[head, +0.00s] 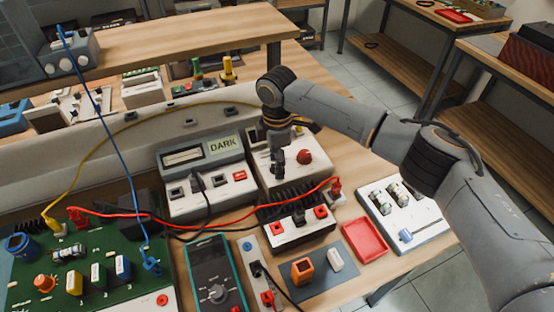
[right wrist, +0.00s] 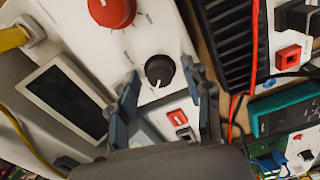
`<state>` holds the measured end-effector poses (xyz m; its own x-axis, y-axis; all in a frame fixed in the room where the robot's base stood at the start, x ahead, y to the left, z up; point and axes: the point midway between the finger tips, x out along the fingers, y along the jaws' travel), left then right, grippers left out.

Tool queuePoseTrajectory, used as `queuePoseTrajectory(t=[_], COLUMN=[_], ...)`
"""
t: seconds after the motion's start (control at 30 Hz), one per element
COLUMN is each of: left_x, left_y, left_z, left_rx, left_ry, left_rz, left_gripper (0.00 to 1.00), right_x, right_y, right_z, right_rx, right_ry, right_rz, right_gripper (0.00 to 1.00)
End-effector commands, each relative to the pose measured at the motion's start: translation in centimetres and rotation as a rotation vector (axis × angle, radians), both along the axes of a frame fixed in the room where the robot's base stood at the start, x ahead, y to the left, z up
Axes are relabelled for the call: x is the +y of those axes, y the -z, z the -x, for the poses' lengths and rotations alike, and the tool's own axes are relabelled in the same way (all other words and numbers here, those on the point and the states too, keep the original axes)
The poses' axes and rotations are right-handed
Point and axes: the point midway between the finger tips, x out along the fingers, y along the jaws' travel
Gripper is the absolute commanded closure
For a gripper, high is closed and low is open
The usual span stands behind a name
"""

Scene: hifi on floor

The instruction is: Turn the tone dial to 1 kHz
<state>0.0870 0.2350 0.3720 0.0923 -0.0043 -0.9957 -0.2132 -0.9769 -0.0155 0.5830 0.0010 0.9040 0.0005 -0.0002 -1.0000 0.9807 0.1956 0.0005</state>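A white box (head: 318,172) with a red knob (head: 304,157) stands behind the black finned unit. In the right wrist view its face shows the red knob (right wrist: 112,10), a small black dial (right wrist: 159,68) with a white pointer line, and a dark screen (right wrist: 65,97). The dial's scale lettering is too small to read. My right gripper (head: 278,163) points down over this box. In the right wrist view its open fingers (right wrist: 163,80) stand on both sides of the black dial; I cannot tell whether they touch it. In the head view the gripper hides the dial. My left gripper is out of view.
A meter box with a "DARK" label (head: 205,160) stands left of the white box. Red, black, blue and yellow cables cross the bench. A green circuit board (head: 95,260), a teal multimeter (head: 215,275) and a red tray (head: 365,240) lie in front.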

Motion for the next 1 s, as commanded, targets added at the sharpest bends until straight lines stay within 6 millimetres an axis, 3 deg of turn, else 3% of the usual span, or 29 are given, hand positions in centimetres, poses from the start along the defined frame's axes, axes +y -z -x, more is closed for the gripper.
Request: queuePoseTrajectory(t=[0.03, 0.2, 0.23, 0.57, 1.0], left_x=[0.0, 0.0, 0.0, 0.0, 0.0], left_y=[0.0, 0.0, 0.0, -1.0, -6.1], left_z=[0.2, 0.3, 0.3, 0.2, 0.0], left_rx=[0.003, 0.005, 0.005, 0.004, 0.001], left_ry=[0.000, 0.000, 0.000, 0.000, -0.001], left_rz=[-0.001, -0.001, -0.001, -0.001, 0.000], left_gripper=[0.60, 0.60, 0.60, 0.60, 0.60], right_x=[0.0, 0.0, 0.0, 0.0, 0.0], right_y=[0.0, 0.0, 0.0, -0.3, -0.6], right_z=[0.0, 0.0, 0.0, 0.1, 0.2], right_rx=[0.000, 0.000, 0.000, 0.002, 0.006], right_ry=[0.000, 0.000, 0.000, 0.042, 0.355], right_rz=[0.000, 0.000, 0.000, -0.001, 0.000], right_gripper=[0.64, 0.99, 1.00, 1.00, 1.00])
